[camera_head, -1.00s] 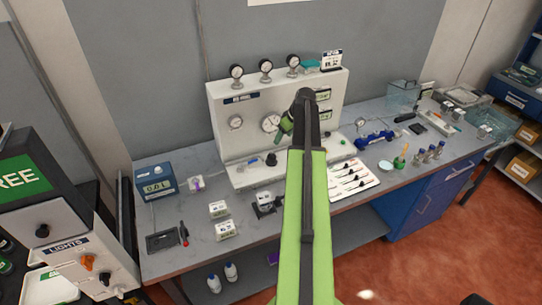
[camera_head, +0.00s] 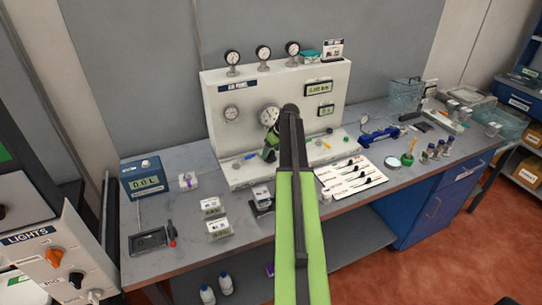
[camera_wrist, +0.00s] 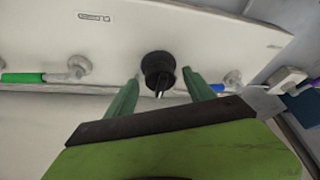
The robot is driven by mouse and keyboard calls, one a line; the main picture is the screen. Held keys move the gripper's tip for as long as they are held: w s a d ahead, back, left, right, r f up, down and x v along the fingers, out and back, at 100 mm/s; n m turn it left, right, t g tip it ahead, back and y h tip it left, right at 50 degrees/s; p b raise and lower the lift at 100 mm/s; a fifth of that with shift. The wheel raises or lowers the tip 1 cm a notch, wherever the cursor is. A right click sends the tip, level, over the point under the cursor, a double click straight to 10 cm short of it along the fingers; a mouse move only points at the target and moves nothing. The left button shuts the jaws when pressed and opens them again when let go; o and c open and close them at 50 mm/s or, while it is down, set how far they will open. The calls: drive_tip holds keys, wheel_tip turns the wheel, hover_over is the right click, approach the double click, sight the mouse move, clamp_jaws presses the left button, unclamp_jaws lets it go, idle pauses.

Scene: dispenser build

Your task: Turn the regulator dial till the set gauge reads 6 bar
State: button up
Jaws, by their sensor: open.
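The regulator dial is a black knob (camera_wrist: 158,68) on the white panel's face in the wrist view. My gripper (camera_wrist: 158,85) is open, with one green finger on each side of the knob. I cannot tell whether the fingers touch it. In the head view my gripper (camera_head: 270,152) is low in front of the white panel (camera_head: 222,150), and my arm hides part of the panel.
Three gauges stand on top of the panel, one of them at the left (camera_head: 232,58). A green-handled valve (camera_wrist: 22,77) and a blue-handled one (camera_wrist: 217,88) flank the knob. A blue box (camera_head: 140,180) and a tray of tools (camera_head: 350,190) are on the bench.

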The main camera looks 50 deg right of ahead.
drive_tip(key=shift+r, duration=0.1)
clamp_jaws()
drive_tip(key=shift+m, duration=0.3)
drive_tip(key=shift+a+m+h, duration=0.25)
drive_tip(key=shift+m+h, duration=0.25)
drive_tip(key=shift+m, duration=0.4)
drive_tip(key=m+h, duration=0.1)
drive_tip(key=m, duration=0.2)
drive_tip(key=shift+a+m+g, duration=0.1)
drive_tip(key=shift+m+g, duration=0.2)
drive_tip(key=m, duration=0.2)
drive_tip(key=m+g+h, duration=0.1)
drive_tip(key=m, duration=0.1)
drive_tip(key=shift+w+a, duration=0.1)
drive_tip(key=shift+w, duration=0.1)
drive_tip(key=shift+m+g+h, duration=0.5)
drive_tip(key=shift+m+g, duration=0.1)
drive_tip(key=shift+m, duration=1)
